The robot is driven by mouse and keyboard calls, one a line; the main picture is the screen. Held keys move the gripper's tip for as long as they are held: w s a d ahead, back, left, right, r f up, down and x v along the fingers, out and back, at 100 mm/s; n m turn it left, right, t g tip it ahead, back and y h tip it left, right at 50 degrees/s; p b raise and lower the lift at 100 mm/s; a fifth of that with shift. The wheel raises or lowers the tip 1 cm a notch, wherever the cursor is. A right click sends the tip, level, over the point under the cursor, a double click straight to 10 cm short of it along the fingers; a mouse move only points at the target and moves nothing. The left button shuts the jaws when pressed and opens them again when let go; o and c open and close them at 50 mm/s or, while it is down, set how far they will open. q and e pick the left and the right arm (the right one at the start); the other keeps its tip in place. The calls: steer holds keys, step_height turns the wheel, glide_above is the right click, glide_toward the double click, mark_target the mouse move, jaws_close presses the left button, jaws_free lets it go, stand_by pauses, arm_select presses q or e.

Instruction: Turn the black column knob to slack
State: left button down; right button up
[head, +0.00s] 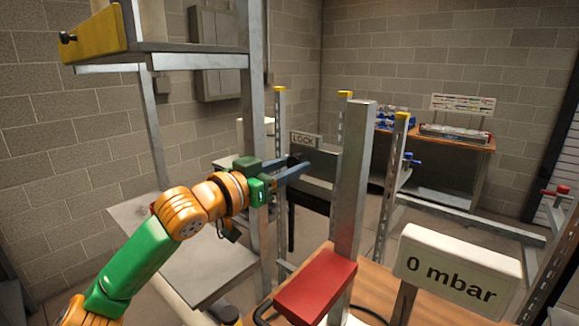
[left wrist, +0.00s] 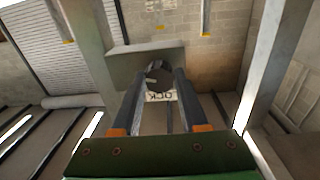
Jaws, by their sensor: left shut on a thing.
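The black column knob (left wrist: 160,79) sits between the fingertips of my left gripper (left wrist: 160,76) in the left wrist view, in front of a grey plate (left wrist: 118,66). In the head view the left gripper (head: 303,163) reaches in from the left. Its blue-grey fingers are shut on the knob, which is mostly hidden there. A sign reading LOCK (head: 305,140) stands just above the fingers. A small label with partly covered lettering (left wrist: 161,96) shows below the knob in the wrist view. My right gripper is not in view.
A tall metal post (head: 352,170) rises close to the right of the gripper, with a red block (head: 315,285) at its foot. A display reading 0 mbar (head: 458,272) is at front right. A grey upright (head: 256,95) stands behind the wrist. A workbench (head: 440,145) is at the back.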

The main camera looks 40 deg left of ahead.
arm_select(q)
steer(key=n, duration=0.4)
steer(key=shift+n, duration=0.3)
steer(key=n+p, duration=0.1)
steer(key=n, duration=0.3)
steer(key=shift+r+n+p, duration=0.1)
steer(key=shift+n+p, duration=0.3)
steer(key=n+p, duration=0.1)
steer(key=n, duration=0.1)
steer(key=shift+n, duration=0.4)
steer(key=n+p, duration=0.2)
steer(key=shift+r+n+t+y+p, duration=0.1)
steer(key=shift+n+t+y+p, duration=0.2)
steer(key=shift+n+t, duration=0.1)
steer(key=shift+d+n+p, duration=0.1)
steer(key=shift+n+p, duration=1.15)
steer(key=shift+n, duration=0.65)
steer(key=shift+f+n, duration=0.2)
steer(key=shift+n, duration=0.1)
steer(key=shift+c, duration=2.2)
jaws_free()
